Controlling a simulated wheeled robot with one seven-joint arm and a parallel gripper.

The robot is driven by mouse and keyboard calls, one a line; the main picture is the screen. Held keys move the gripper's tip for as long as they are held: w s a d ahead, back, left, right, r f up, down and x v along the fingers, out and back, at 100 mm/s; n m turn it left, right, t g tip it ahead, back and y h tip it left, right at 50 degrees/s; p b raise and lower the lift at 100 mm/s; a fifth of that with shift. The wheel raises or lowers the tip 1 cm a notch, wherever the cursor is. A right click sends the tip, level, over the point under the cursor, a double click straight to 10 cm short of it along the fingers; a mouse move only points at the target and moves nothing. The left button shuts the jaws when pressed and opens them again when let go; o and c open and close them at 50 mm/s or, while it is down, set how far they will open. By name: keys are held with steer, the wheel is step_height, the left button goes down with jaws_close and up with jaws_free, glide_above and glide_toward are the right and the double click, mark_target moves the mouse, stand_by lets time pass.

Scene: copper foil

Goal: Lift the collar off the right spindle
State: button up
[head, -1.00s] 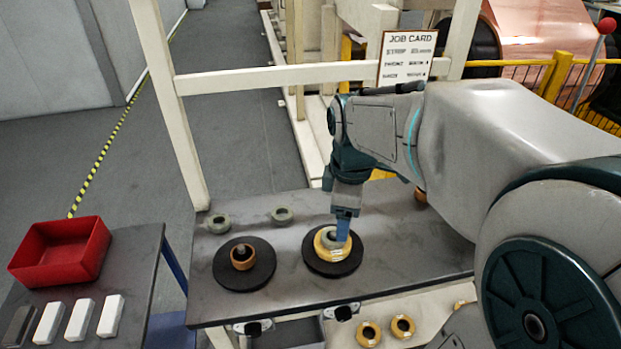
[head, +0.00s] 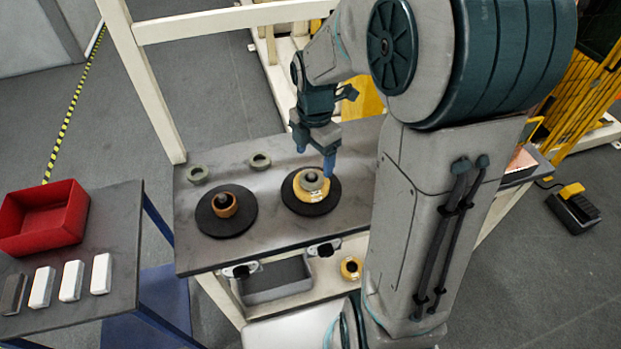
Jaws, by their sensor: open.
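The right spindle stands on a round black base (head: 318,207) on the grey bench. A wide yellow ring (head: 300,190) lies on that base, and a smaller grey collar (head: 312,183) sits on top, around the spindle's dark centre. My gripper (head: 315,158) is open and empty, pointing down at the far side of the collar. Its two blue fingers are apart, and one fingertip shows close to the collar's upper right edge. I cannot tell whether it touches the collar.
The left spindle's black base (head: 240,225) carries a copper-coloured ring (head: 224,205). Two grey-green rings (head: 197,174) (head: 260,161) lie at the back of the bench. A red bin (head: 42,225) and several bars stand on the left table. A grey tray (head: 275,285) and a yellow ring (head: 351,268) are below.

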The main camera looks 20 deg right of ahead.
mark_target(311, 175)
steer(key=shift+a+f, duration=0.15)
steer(key=shift+f, duration=1.4)
steer(key=shift+a+f, duration=0.15)
steer(key=shift+f, duration=1.35)
steer(key=c, duration=1.2)
